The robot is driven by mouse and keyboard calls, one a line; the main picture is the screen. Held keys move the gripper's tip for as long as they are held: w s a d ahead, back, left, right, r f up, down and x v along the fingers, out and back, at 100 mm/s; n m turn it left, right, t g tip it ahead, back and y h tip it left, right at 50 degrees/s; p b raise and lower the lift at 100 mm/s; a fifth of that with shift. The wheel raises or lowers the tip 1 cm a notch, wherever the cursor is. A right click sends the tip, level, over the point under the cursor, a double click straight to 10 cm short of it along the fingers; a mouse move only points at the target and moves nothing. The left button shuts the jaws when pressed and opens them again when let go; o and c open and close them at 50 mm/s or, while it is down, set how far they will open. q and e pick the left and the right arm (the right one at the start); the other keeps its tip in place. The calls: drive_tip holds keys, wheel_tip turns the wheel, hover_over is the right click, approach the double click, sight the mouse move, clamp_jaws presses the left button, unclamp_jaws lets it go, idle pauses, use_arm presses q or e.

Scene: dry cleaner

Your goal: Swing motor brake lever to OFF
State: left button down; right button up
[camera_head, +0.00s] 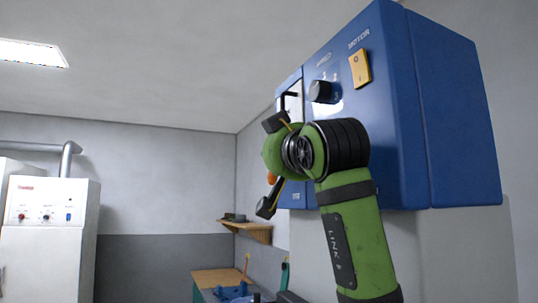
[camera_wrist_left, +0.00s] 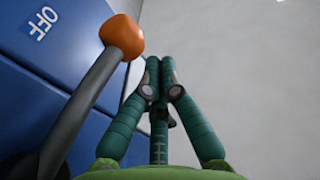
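The blue motor box (camera_head: 380,110) hangs on the wall at upper right in the head view, with a MOTOR label. The brake lever shows in the left wrist view as a grey curved arm (camera_wrist_left: 85,110) with an orange knob (camera_wrist_left: 122,35). Its knob (camera_head: 271,178) partly shows beside my arm in the head view. A white OFF label (camera_wrist_left: 42,23) is on the blue panel left of the knob. My left gripper (camera_wrist_left: 160,63) has its fingertips together, empty, right of the lever; contact is unclear. My right gripper is not in view.
The box also has a black knob (camera_head: 321,91) and a yellow switch (camera_head: 360,69). A small wooden shelf (camera_head: 248,231) and a workbench (camera_head: 216,278) stand behind. A white cabinet (camera_head: 50,235) is at far left. Open space lies left of my arm.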

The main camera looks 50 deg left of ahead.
use_arm(q)
drive_tip(key=v, duration=1)
drive_tip(key=shift+d, duration=0.2)
